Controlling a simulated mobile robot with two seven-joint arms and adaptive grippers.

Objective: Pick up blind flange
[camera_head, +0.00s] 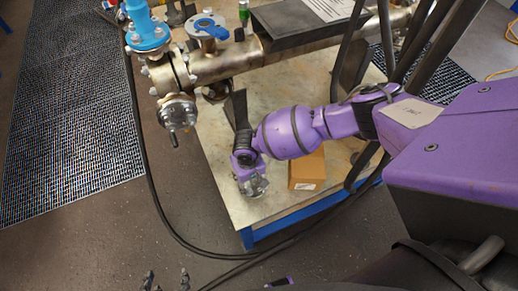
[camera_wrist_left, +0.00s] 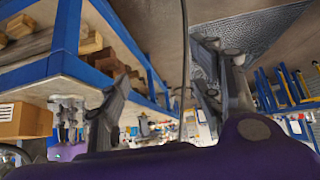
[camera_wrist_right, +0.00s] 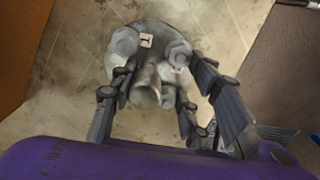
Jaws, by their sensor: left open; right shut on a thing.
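The blind flange (camera_wrist_right: 145,50) is a grey, round metal piece with bolt-like lugs and a stubby central handle (camera_wrist_right: 146,88). In the head view the flange (camera_head: 254,187) is at the near corner of the table, partly hidden by my right gripper (camera_head: 247,172). My right gripper is shut on it; I cannot tell whether the flange touches the tabletop. My left gripper (camera_head: 166,281) is at the bottom edge of the head view, off the table above the floor. Its fingers are apart and empty in the left wrist view (camera_wrist_left: 168,85).
A steel pipe vessel (camera_head: 215,66) with a blue valve (camera_head: 207,26) and a handled end flange (camera_head: 178,112) lies across the table (camera_head: 222,135). A cardboard box (camera_head: 307,170) stands just right of my right gripper. A black cable (camera_head: 152,190) runs beside the table.

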